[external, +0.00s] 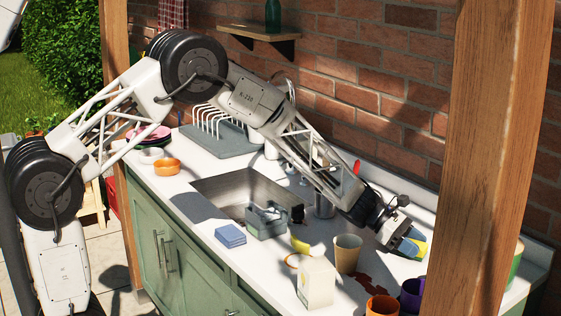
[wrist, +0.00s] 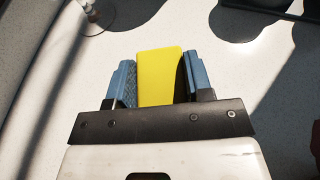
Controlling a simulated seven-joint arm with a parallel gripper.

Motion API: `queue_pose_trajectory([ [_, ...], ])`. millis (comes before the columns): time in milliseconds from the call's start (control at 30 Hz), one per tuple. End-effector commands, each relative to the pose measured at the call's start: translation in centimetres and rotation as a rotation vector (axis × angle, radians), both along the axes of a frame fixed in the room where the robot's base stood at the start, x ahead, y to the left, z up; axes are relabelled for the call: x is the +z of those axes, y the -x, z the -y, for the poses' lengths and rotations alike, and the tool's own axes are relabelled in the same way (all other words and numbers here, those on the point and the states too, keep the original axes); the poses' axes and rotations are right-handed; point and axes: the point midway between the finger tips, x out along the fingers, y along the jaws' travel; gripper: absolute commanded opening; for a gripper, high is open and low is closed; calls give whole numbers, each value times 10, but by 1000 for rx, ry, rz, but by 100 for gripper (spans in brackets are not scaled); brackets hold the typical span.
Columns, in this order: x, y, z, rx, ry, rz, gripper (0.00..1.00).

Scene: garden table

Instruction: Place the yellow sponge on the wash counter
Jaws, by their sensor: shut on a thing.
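The yellow sponge (wrist: 160,75) is between the two blue fingers of my gripper (wrist: 158,82) in the wrist view. My gripper is shut on it. In the external view my gripper (external: 413,246) is low over the right part of the white wash counter (external: 190,178), with the yellow sponge (external: 421,250) at its fingertips, partly hidden by the fingers. I cannot tell whether the sponge touches the counter. The pale counter surface (wrist: 240,75) fills most of the wrist view.
A beige cup (external: 347,253), a white carton (external: 315,283), an orange cup (external: 382,306) and a purple cup (external: 412,293) stand near my gripper. A blue sponge stack (external: 230,235) lies by the sink (external: 225,185). A wooden post (external: 490,150) blocks part of the right side.

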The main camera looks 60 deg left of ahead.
Motion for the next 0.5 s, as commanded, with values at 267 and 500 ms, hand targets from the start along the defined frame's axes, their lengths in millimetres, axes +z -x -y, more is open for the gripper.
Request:
queue_pose_trajectory([
  [267,-1,0,0,0,0,1,25],
  [500,-4,0,0,0,0,1,53],
])
